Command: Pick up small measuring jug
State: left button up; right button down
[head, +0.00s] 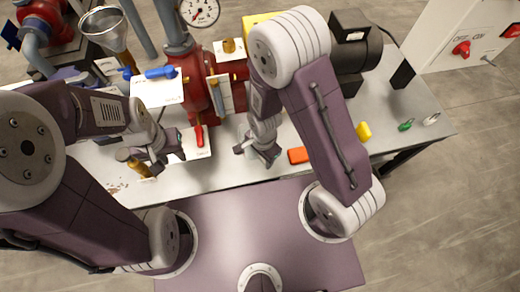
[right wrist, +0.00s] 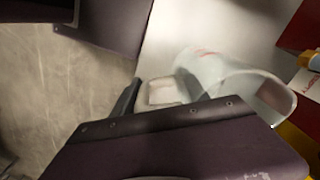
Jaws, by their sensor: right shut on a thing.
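The small measuring jug (right wrist: 235,84) is a clear vessel lying across the right wrist view, with its open mouth to the right. My right gripper (right wrist: 150,106) is shut on it at its left end; the near finger hides part of the jug. In the head view my right gripper (head: 258,156) is over the bench by the red pump, and I cannot make out the jug there. My left gripper (head: 150,160) is near the bench's front edge, close to an amber piece (head: 140,168). I cannot tell whether its fingers touch it.
The grey bench (head: 415,105) carries a red pump (head: 195,85), a dark motor (head: 352,50), an orange block (head: 298,155), a yellow piece (head: 363,131) and a green piece (head: 405,125). A funnel (head: 106,28) stands at the back left.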

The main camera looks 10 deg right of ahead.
jog(key=s+r+p, duration=0.5)
jog(key=s+p, duration=0.3)
jog(key=p, duration=0.6)
jog(key=shift+s+d, duration=0.2)
jog(key=shift+d, duration=0.05)
